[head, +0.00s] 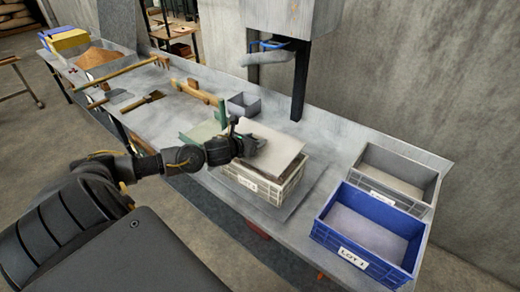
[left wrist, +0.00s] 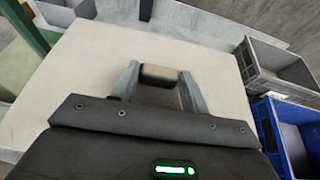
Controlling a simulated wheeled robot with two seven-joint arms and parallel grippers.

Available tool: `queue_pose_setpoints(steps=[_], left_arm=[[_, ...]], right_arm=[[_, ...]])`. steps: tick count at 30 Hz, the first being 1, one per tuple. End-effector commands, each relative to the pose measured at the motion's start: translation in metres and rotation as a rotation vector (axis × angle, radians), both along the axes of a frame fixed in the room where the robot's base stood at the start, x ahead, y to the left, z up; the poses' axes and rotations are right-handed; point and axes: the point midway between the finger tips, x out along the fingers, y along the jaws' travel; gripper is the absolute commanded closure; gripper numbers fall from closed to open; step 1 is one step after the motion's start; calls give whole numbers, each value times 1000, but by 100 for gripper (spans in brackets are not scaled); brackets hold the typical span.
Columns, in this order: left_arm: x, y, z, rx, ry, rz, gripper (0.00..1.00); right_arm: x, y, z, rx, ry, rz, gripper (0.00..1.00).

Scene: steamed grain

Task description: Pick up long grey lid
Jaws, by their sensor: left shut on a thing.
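The long grey lid (head: 279,146) is a pale flat panel, tilted above a cream labelled crate (head: 292,182) in the head view. It fills much of the left wrist view (left wrist: 75,75). My left gripper (head: 248,144) is at the lid's left part. In the left wrist view, the two fingers (left wrist: 158,82) are closed on a small handle-like block on the lid's face. I cannot tell whether the lid still touches the crate. My right gripper is not in view.
A grey bin (head: 408,163) and a blue bin marked LOT 1 (head: 374,257) stand to the right. A small grey box (head: 244,104) is behind the crate. Wooden tools (head: 140,103) lie on the left of the table (head: 180,80). A dark post (head: 299,90) rises at the back.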

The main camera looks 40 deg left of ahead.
Motion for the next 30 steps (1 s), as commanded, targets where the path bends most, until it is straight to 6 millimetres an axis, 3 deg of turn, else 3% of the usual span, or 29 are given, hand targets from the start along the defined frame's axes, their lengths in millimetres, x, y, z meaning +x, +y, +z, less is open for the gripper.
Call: queue_pose_setpoints(steps=[4, 12, 15, 30], left_arm=[[-25, 20, 37, 12, -1, -5, 90], [-61, 46, 55, 7, 6, -8, 90], [-70, 54, 62, 7, 7, -3, 90], [-93, 73, 77, -1, -3, -1, 90]], right_arm=[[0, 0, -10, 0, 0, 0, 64], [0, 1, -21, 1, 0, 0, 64], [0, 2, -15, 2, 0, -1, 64], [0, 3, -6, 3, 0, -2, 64]])
